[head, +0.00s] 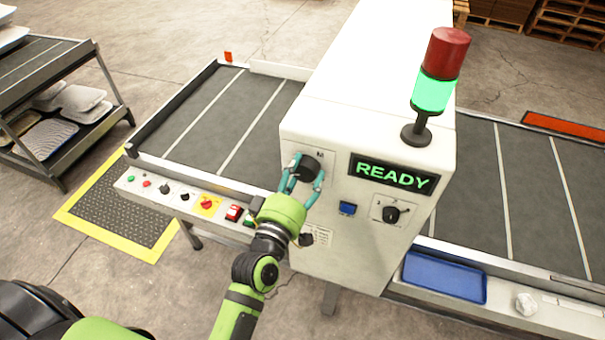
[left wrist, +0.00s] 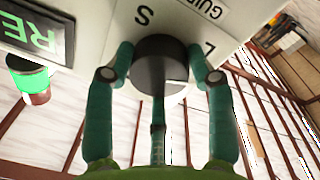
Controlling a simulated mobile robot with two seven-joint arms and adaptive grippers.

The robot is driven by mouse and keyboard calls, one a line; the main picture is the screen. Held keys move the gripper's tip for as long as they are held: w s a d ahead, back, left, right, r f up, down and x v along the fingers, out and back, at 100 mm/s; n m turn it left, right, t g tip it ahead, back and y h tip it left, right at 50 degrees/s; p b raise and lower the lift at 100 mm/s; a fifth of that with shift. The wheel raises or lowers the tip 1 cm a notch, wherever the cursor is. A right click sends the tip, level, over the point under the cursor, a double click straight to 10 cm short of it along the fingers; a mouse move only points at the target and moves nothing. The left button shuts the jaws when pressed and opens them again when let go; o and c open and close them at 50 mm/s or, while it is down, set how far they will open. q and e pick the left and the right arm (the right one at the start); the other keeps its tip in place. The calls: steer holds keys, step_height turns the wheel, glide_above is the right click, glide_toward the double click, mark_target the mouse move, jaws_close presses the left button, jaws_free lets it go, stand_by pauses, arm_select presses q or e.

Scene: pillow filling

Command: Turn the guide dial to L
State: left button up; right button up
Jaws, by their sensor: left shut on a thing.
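The guide dial (head: 303,166) is a round black knob on the front of the white machine, left of the green READY display (head: 393,174). My left gripper (head: 306,174) is shut on it, with one teal finger on each side. In the left wrist view the dial (left wrist: 160,62) sits between the fingertips. The printed letters S (left wrist: 145,15) and L (left wrist: 209,48) and part of a GUIDE label (left wrist: 213,8) show upside down around it. An M is visible above the dial in the head view. I cannot tell which letter the dial points to. My right gripper is not in view.
A second black knob (head: 391,213) and a blue button (head: 347,208) are on the machine front. A control strip (head: 185,196) with buttons runs left. Conveyor belts extend both sides. A blue tray (head: 444,276) lies at right. A signal tower (head: 437,85) stands on top, lit green.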

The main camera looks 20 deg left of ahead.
arm_select(q)
steer(key=shift+w+a+r, duration=0.1)
steer(key=shift+r, duration=0.3)
steer(key=o, duration=1.2)
steer(key=shift+f, duration=0.25)
steer(key=s, duration=1.2)
steer(key=shift+a+f, duration=0.4)
steer(key=shift+w, duration=0.1)
